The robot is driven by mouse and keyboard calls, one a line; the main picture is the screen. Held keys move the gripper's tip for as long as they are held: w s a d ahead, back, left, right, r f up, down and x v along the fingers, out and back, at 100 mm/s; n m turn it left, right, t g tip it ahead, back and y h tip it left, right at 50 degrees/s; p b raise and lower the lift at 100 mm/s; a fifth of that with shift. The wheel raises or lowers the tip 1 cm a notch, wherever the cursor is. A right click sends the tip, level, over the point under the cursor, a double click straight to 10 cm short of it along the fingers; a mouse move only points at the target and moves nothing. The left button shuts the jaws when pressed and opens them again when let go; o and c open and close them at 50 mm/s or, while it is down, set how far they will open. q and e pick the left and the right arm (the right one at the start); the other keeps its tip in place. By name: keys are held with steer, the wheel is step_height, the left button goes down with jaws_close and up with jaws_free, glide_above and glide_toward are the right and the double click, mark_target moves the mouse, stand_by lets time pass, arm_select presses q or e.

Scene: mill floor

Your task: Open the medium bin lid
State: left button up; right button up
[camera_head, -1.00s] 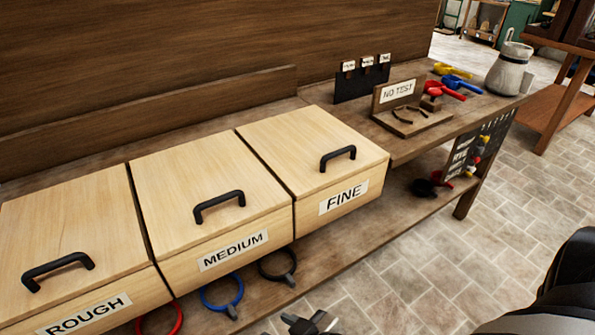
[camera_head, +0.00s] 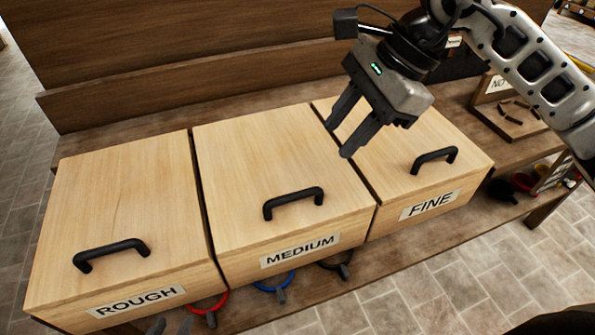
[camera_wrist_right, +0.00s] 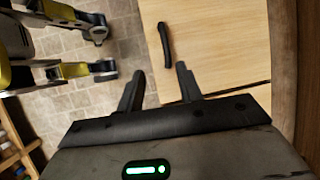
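The medium bin (camera_head: 262,175) is a pale wooden box between two like it, its lid shut flat. Its black handle (camera_head: 293,202) stands on the lid near the front edge, above the MEDIUM label (camera_head: 300,250). My right gripper (camera_head: 340,140) is open and empty, raised above the bins near the seam between medium and fine, to the right of and behind the medium handle. In the right wrist view its fingers (camera_wrist_right: 158,88) are apart, and a black handle on a pale lid (camera_wrist_right: 166,46) lies beyond them.
The rough bin (camera_head: 120,210) is on the left and the fine bin (camera_head: 400,135) on the right, both shut with black handles. A wooden backboard (camera_head: 200,50) rises behind. Coloured rings, one blue (camera_head: 275,283), are below the bins.

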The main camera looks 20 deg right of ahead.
steer(key=d, duration=0.1)
steer(key=p, duration=0.1)
glide_toward(299, 193)
steer(key=shift+h, duration=0.4)
steer(key=x, duration=0.8)
steer(key=shift+a+r, duration=0.1)
steer(key=shift+a, duration=0.25)
jaws_close()
